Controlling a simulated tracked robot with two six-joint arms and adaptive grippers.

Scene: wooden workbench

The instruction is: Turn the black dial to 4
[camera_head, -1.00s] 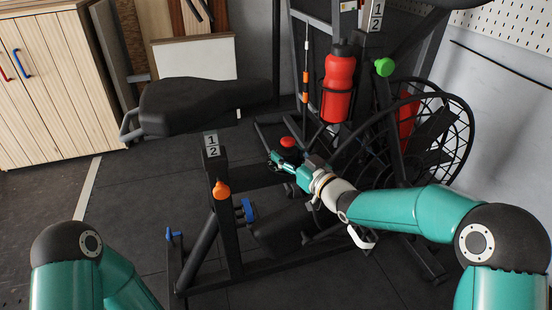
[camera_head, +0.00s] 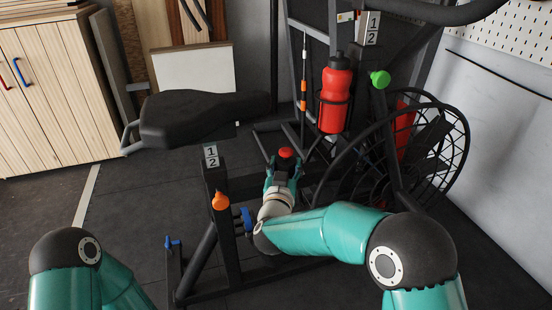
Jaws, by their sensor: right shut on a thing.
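My right gripper (camera_head: 283,172) reaches away from me on the bike frame, its teal fingers closed around a knob with a red top (camera_head: 286,152). Only the red top shows clearly; the part between the fingers is hidden. I cannot make out a black dial or any number scale apart from this, so whether it is the dial and what it is set to I cannot tell. My left arm shows only as a teal link at the lower left; its gripper is out of view.
The exercise bike has a black fan wheel (camera_head: 438,150), a red bottle (camera_head: 336,95), an orange knob (camera_head: 220,200), a green knob (camera_head: 380,79) and a blue knob (camera_head: 248,219). A black seat (camera_head: 190,115) is at the left. Open floor lies front left.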

